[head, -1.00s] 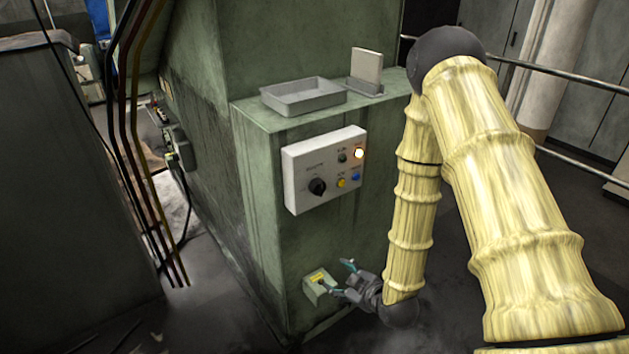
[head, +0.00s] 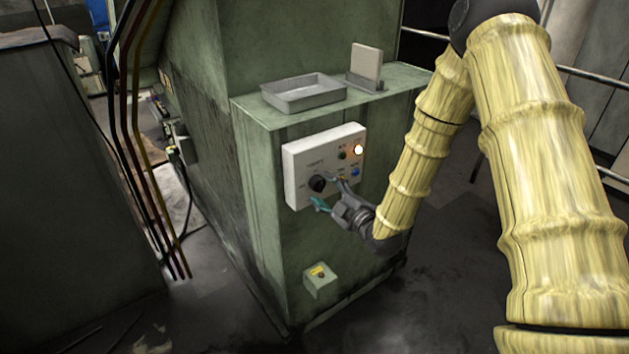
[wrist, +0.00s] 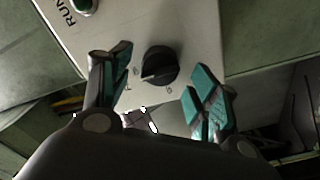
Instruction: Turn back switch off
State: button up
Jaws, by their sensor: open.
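A white control panel (head: 298,160) is on the front of the green machine. Its black rotary switch (head: 317,184) is at the lower left and also shows in the wrist view (wrist: 160,64), its pointer toward the lower left there. My gripper (head: 328,191) is open in front of the panel, close to this switch. In the wrist view my gripper (wrist: 161,72) has one teal-padded finger on each side of the switch, with gaps; contact does not show. Below, a small green box (head: 320,284) carries a yellow plate with a dark knob. Neither is labelled as the back switch.
The panel also has a glowing lamp (head: 358,149) and a blue button (head: 355,171). A grey tray (head: 303,96) and an upright pale block (head: 366,62) stand on the ledge above. Cables (head: 128,130) hang at left. Floor right of the machine is clear.

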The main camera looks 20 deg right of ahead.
jog(key=shift+x, duration=0.8)
jog(key=shift+w+r, duration=0.1)
jog(key=shift+w, duration=0.15)
jog(key=shift+s+m+p, duration=0.1)
jog(key=shift+m+p, duration=0.75)
jog(key=shift+m, duration=0.35)
jog(key=m+p, duration=0.1)
jog(key=m, duration=0.2)
jog(key=shift+f+m+b, duration=0.2)
jog(key=shift+m+b, duration=0.3)
jog(key=shift+m, duration=0.7)
jog(key=shift+r+m+b, duration=0.1)
jog(key=shift+m+b, duration=0.3)
jog(key=shift+m, duration=1.2)
jog(key=shift+c, duration=0.4)
